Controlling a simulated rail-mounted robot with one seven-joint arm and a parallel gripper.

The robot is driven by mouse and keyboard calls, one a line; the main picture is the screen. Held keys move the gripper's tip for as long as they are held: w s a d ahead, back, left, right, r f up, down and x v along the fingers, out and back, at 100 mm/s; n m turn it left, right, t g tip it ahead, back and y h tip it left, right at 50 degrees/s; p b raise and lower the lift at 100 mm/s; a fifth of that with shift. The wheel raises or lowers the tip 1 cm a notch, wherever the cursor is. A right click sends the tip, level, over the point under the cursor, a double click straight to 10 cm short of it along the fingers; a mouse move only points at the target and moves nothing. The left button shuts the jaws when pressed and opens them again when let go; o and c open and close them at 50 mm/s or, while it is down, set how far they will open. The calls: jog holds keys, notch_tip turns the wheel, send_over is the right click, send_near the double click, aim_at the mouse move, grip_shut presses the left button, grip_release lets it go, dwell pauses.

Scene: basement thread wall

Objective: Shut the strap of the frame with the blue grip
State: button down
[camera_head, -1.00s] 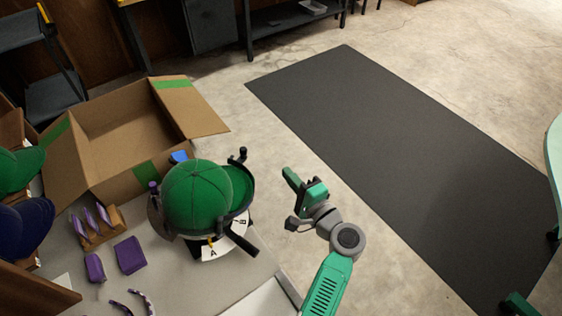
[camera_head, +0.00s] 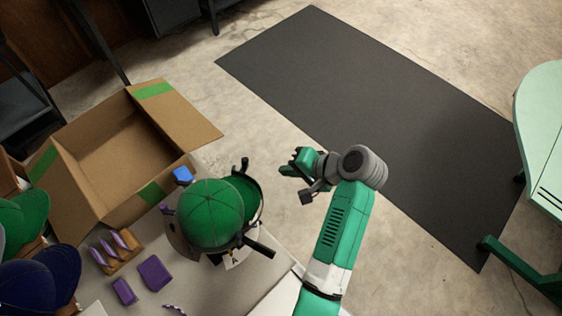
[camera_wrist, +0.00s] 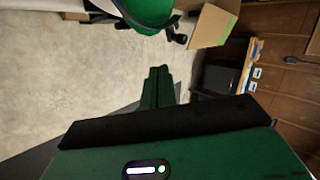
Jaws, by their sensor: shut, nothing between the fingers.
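A green cap (camera_head: 210,213) sits on a round frame (camera_head: 258,213) with dark handles, on the bench in the head view. A black grip (camera_head: 260,247) sticks out at the frame's lower right, and a dark knob (camera_head: 244,165) stands at its top. A small blue piece (camera_head: 183,175) shows behind the cap; I cannot tell whether it is this frame's grip. The strap is not clearly seen. My gripper (camera_head: 292,162) is shut and empty, to the right of the frame and apart from it. The wrist view shows the green cap (camera_wrist: 150,12) at the top and my gripper's fingers (camera_wrist: 158,82) together.
An open cardboard box (camera_head: 60,215) stands behind the cap. Purple blocks (camera_head: 154,273) and a small rack (camera_head: 118,251) lie at the front left, beside more caps (camera_head: 30,285). A dark mat (camera_head: 370,110) covers the floor, and a pale green table (camera_head: 545,140) stands at right.

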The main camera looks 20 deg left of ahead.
aim_at(248, 165)
jog(key=a+f+b, duration=0.1)
jog(key=a, duration=0.2)
jog(key=w+a+f, duration=0.1)
jog(key=a+f, duration=0.1)
jog(key=a+f+b, duration=0.1)
jog(key=a, duration=0.2)
jog(key=shift+w+a+f+b, duration=0.3)
jog(key=shift+w+a, duration=0.05)
jog(key=shift+w, duration=0.05)
jog(key=shift+a, duration=0.2)
